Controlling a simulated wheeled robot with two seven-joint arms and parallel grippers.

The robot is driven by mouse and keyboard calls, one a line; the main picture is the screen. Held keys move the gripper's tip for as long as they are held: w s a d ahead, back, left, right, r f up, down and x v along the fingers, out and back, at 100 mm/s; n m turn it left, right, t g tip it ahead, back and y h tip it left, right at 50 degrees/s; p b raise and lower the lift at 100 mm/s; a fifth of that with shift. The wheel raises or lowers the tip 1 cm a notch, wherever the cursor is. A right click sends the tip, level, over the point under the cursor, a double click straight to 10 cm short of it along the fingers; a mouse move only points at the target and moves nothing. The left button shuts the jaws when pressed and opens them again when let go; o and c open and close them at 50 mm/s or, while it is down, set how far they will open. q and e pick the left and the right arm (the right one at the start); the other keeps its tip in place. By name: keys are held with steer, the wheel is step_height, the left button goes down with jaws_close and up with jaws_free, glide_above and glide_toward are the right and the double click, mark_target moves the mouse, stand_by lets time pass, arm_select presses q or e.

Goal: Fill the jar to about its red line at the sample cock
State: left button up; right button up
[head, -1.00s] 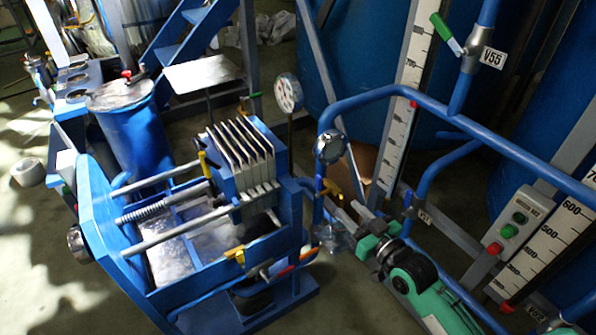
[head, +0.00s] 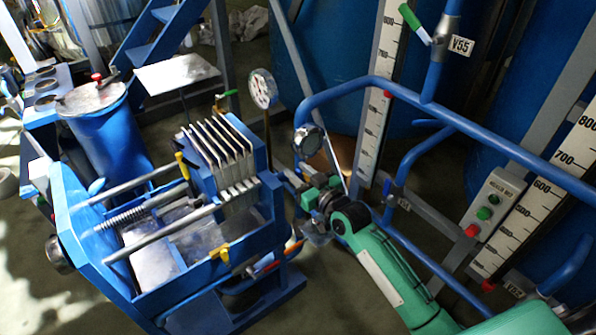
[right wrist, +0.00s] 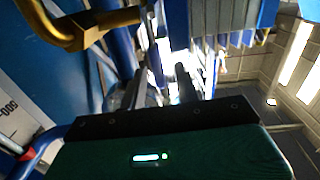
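A small clear jar (head: 318,238) shows just below my right gripper, partly hidden by it; its red line and any liquid cannot be made out. My right gripper (head: 308,190) is at the press's right end, below a round gauge. In the right wrist view its two dark fingers (right wrist: 163,88) stand apart with a bright gap and nothing clearly between them. My left gripper is out of view.
The blue filter press (head: 185,225) with pale plates stands left of my right gripper. A round gauge (head: 307,140) is just above it. Blue pipe rails (head: 470,130) and a button box (head: 492,205) stand to the right. A blue cylinder (head: 105,130) is at the left.

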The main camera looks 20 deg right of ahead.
steer(key=shift+w+a, duration=0.15)
steer(key=shift+w, duration=0.15)
steer(key=shift+c, duration=0.4)
jaws_close()
